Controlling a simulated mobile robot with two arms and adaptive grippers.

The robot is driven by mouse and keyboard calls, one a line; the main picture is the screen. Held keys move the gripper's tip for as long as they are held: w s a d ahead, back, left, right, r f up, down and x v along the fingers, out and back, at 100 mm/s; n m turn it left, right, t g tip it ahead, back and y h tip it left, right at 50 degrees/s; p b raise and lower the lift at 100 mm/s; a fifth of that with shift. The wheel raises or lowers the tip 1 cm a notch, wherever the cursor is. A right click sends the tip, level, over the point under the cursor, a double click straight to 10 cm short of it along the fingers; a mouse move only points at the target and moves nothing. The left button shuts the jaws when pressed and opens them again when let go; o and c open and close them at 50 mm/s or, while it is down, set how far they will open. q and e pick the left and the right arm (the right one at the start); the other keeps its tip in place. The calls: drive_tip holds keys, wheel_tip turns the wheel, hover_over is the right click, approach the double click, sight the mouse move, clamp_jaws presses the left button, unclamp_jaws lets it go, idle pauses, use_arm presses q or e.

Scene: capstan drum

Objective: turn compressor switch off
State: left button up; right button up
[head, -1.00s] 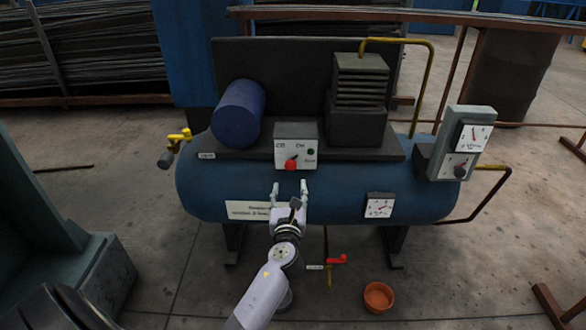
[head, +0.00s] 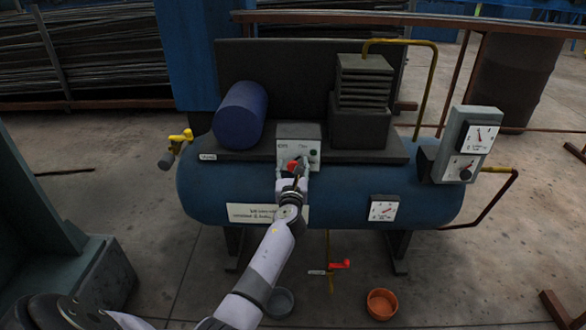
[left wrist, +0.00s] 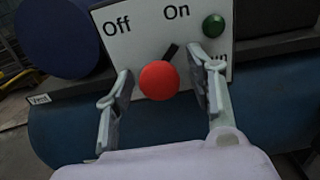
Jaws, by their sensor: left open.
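The compressor switch is a red round knob (left wrist: 159,80) with a dark pointer, on a pale switch box (head: 312,150) at the front of the compressor. In the left wrist view the box face reads "Off" at the left and "On" at the right. The pointer slants up and right, towards "On". My left gripper (head: 291,174) is at the box front. In the left wrist view its open fingers (left wrist: 162,100) stand on either side of the knob, apart from it at the left. Whether the right finger touches it I cannot tell. My right gripper is not in view.
A green button or lamp (left wrist: 213,25) sits right of the knob. The blue tank (head: 350,195) is below the box. A gauge box (head: 467,145) stands at the right, and a red-handled drain valve (head: 339,264) hangs below. An orange bowl (head: 382,304) is on the floor.

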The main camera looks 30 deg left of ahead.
use_arm(q)
drive_tip(key=shift+c, duration=0.2)
drive_tip(key=c, duration=1.1)
